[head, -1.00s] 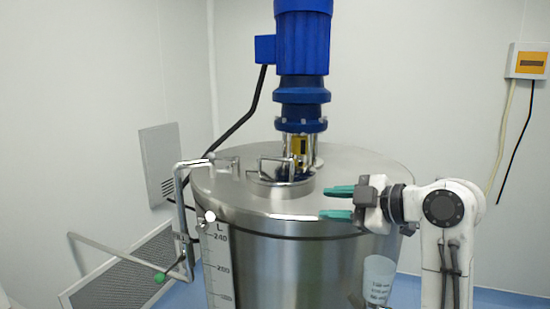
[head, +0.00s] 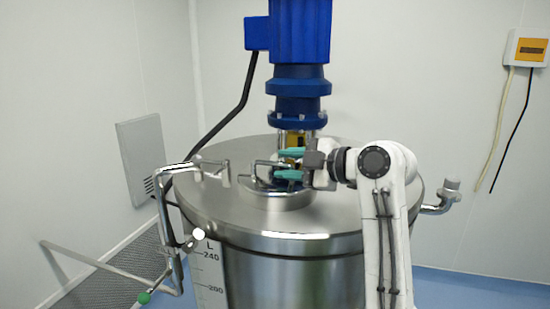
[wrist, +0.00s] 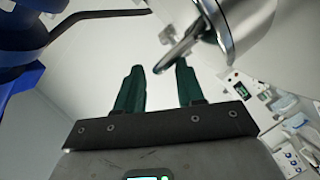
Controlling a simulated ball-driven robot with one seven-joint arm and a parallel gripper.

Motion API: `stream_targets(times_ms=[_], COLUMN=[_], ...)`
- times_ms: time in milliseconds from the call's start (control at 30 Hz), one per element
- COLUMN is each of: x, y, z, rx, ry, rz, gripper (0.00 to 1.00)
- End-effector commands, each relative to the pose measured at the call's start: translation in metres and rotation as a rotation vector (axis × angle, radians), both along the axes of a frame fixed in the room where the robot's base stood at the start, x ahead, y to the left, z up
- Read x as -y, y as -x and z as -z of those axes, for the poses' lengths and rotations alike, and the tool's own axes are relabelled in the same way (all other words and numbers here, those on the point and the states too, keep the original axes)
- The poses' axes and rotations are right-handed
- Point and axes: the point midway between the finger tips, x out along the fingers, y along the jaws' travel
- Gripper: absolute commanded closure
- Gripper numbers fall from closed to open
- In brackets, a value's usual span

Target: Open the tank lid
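The steel tank (head: 400,215) has a broad flat top with a small round raised lid (head: 275,198) near its middle. A bent metal handle (head: 252,171) stands on this lid. My gripper (head: 282,164) comes in from the right, just above the lid, with its two teal fingers apart. The fingers partly hide the handle and the lid's back. In the wrist view, a metal bar (wrist: 178,52), likely the handle, lies across the space between the open fingertips (wrist: 158,70). I cannot tell whether a finger touches it.
A blue motor (head: 298,35) on a column stands right behind the lid, close to my gripper. A bent pipe (head: 170,215) rises at the tank's left side. A pipe stub (head: 442,197) sticks out at the right.

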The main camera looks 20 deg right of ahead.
Motion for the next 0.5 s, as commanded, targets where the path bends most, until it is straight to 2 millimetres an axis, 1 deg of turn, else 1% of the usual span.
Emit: stream_targets(times_ms=[33, 200, 300, 500], x=[-0.006, -0.016, -0.019, -0.021], y=[-0.007, -0.023, -0.028, -0.030], z=[0.000, 0.005, 0.006, 0.008], rx=[-0.002, -0.002, 0.000, 0.001], ry=[0.001, 0.001, 0.000, 0.001], rz=[-0.002, -0.001, 0.001, 0.002], gripper=[0.62, 0.62, 0.62, 0.62])
